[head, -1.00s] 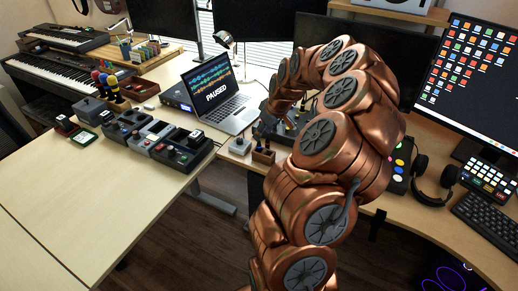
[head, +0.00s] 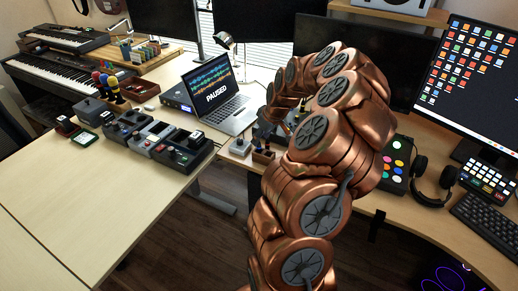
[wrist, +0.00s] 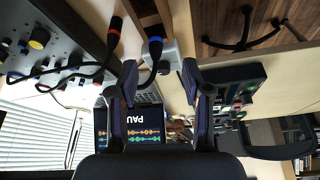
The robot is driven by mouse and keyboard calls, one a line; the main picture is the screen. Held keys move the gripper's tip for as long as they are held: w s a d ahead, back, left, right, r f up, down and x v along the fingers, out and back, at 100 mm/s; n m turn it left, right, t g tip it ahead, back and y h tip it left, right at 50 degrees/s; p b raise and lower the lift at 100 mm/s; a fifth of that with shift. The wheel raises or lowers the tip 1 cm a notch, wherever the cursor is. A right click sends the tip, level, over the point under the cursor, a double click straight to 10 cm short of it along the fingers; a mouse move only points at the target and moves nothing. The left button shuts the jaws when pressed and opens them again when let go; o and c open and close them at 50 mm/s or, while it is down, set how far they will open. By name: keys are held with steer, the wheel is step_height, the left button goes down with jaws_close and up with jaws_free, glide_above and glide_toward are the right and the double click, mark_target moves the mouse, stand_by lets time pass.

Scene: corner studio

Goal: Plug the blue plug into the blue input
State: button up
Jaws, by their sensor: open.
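The blue plug (wrist: 155,46), with a black cable, shows in the wrist view just beyond and between my fingertips, nearer the left finger. My gripper (wrist: 160,70) is open, its two dark fingers apart with nothing clearly held between them. A red plug (wrist: 115,27) with its own black cable lies to the left of the blue one. A dark panel with knobs (wrist: 38,42) is at the upper left, with cables running along it. I cannot make out the blue input. In the head view my arm hides much of the area around the gripper.
A laptop (head: 214,93) reading PAUSED stands on the desk beyond a pedal board (head: 160,141). A wooden holder (head: 263,158) and a small grey box (head: 240,147) are at the desk edge. Headphones (head: 434,180) lie right. The left table's front is clear.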

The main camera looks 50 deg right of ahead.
mark_target(260, 147)
steer(key=shift+f, duration=0.15)
steer(key=shift+s+d+p+x, duration=0.1)
steer(key=shift+p+x, duration=0.2)
steer(key=shift+x, duration=0.55)
steer(key=shift+s+d+p+x, duration=0.15)
steer(key=shift+p+x, duration=0.15)
steer(key=shift+x, duration=0.5)
steer(key=shift+s+d+p+x, duration=0.1)
steer(key=shift+p+x, duration=0.2)
steer(key=shift+x, duration=0.55)
steer(key=shift+s+f, duration=0.1)
steer(key=shift+f, duration=0.05)
jaws_close()
